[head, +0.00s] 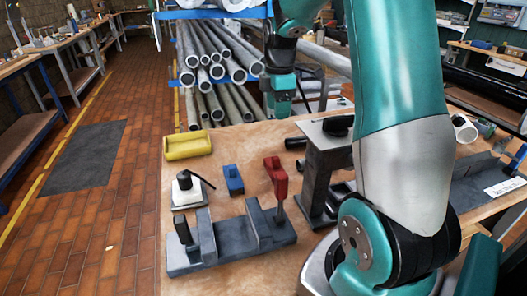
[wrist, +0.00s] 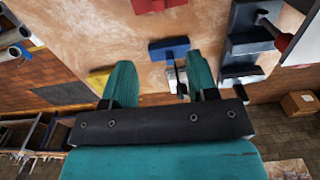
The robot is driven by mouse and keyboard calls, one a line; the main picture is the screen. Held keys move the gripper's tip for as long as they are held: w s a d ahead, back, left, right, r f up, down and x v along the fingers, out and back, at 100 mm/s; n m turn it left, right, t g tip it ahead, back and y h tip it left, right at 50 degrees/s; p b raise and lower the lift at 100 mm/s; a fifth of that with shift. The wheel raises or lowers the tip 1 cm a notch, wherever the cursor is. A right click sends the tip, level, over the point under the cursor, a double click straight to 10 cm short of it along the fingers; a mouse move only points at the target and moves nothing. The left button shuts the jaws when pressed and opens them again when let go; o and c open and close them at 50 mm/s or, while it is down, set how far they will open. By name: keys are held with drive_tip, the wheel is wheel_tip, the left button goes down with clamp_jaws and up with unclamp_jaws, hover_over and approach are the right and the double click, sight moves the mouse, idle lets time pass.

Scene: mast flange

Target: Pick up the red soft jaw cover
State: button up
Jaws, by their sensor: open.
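The red soft jaw cover (head: 271,163) lies on the wooden bench, right of a similar blue block (head: 233,180) in the head view. A red handle in front of it partly overlaps it there. In the wrist view the red cover (wrist: 158,5) is cut off by the top edge, above the blue block (wrist: 169,48). My gripper (wrist: 160,73) is open and empty, its two teal fingers apart below the blue block in the picture. In the head view it is beyond the bench objects, and its fingertips are hard to make out.
A grey vice (head: 232,238) with a red handle (head: 280,190) stands in front. A yellow tray (head: 187,145) and a white-based black-handled tool (head: 186,190) are at left. A tall dark stand (head: 318,175) is close on the right. Pipes (head: 215,60) are racked behind.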

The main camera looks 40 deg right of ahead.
drive_tip(key=p, duration=0.1)
hover_over(276, 158)
drive_tip(key=f, duration=1.1)
drive_tip(key=shift+w+d+f, duration=0.15)
drive_tip(key=shift+d+f, duration=0.15)
drive_tip(key=shift+f, duration=0.05)
drive_tip(key=f, duration=0.2)
drive_tip(key=f+p, duration=0.1)
drive_tip(key=f, duration=0.2)
drive_tip(key=shift+a+f+p, duration=0.25)
drive_tip(key=shift+f+p, duration=0.05)
drive_tip(key=shift+f, duration=0.05)
clamp_jaws()
